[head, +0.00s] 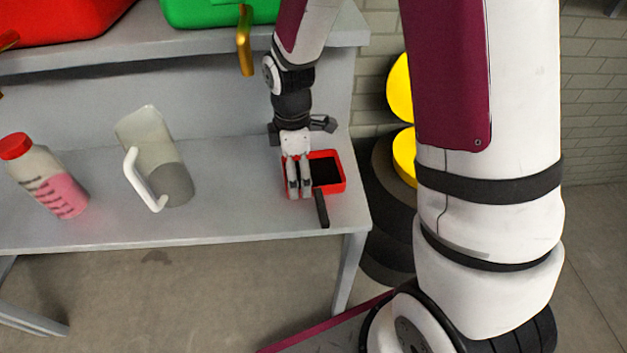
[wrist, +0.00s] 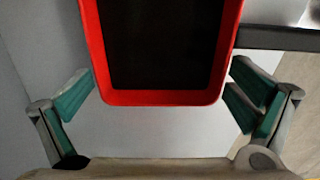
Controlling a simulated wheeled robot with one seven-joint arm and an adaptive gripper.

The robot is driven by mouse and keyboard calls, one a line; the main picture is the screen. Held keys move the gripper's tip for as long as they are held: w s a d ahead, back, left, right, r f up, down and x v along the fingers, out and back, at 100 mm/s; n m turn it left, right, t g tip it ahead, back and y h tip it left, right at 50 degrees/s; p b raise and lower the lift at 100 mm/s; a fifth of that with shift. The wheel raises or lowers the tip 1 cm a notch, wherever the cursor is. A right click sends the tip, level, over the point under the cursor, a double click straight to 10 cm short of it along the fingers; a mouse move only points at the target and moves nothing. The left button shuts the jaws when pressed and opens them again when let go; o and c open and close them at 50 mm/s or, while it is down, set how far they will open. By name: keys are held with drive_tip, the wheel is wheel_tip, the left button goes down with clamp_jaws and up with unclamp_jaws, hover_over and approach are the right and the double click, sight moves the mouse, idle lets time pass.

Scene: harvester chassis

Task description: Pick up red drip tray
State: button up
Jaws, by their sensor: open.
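The red drip tray (head: 331,187) is a shallow red box with a black inside, on the grey bench near its right end in the head view. In the wrist view the tray (wrist: 160,98) shows its near red wall, with its far part cut off at the top. My gripper (head: 299,190) is open over the left part of the tray. In the wrist view the fingers of my gripper (wrist: 162,95) are spread, one on each side of the tray's near end, with gaps to its walls. A dark handle (head: 321,208) sticks out towards the bench's front edge.
A clear jug with a white handle (head: 146,181) and a bottle of pink liquid (head: 62,194) stand to the left on the bench (head: 237,215). A shelf above holds a green container (head: 205,12) and a red one (head: 60,20). Yellow-hubbed wheels (head: 403,155) stand at the right.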

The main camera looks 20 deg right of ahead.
drive_tip(key=shift+f, duration=0.1)
drive_tip(key=c, duration=0.9)
